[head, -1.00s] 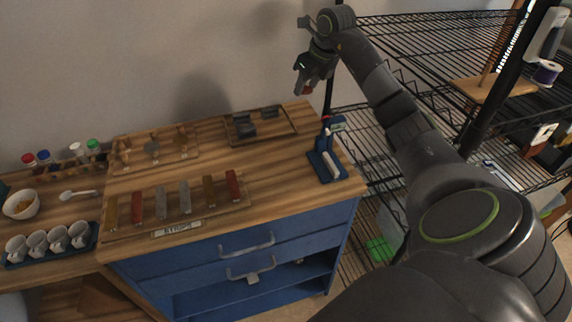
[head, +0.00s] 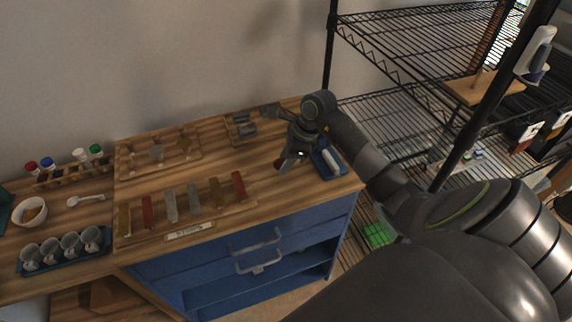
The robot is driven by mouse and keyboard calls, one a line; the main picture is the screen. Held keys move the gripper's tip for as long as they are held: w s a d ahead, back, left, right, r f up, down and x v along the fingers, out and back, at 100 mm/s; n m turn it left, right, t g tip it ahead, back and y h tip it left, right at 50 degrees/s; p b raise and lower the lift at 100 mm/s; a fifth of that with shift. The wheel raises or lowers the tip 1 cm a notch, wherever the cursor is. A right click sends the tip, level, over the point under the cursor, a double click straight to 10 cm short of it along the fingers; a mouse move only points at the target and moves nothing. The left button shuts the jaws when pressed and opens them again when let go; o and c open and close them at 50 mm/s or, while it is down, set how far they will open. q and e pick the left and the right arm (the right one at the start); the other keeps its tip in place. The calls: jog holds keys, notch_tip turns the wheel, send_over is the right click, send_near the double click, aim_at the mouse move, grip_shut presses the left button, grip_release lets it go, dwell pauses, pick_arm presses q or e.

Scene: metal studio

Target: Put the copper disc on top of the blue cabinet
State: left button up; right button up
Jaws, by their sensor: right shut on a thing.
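The blue cabinet (head: 185,265) stands at the centre, with a wooden top and grey drawer handles. My right gripper (head: 284,163) is low over the right part of its top, pointing down. It is shut on the small reddish-brown copper disc (head: 279,163), of which only an edge shows. I cannot tell whether the disc touches the wood. My left gripper is not in view.
A blue tray (head: 328,169) with a white item is close right of the gripper. A labelled board of metal strips (head: 195,198) lies in front. Small racks stand behind. Bare wood lies between them. A black wire shelf (head: 400,100) stands at right.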

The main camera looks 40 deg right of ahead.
notch_tip(320, 180, down, 3)
jog(key=shift+f+p, duration=0.15)
jog(key=shift+p, duration=0.3)
jog(key=shift+f, duration=0.3)
jog(key=o, duration=1)
jog(key=shift+r, duration=0.1)
jog(key=shift+r, duration=0.15)
jog(key=p+v, duration=0.6)
jog(key=v, duration=0.6)
jog(key=shift+a, duration=0.1)
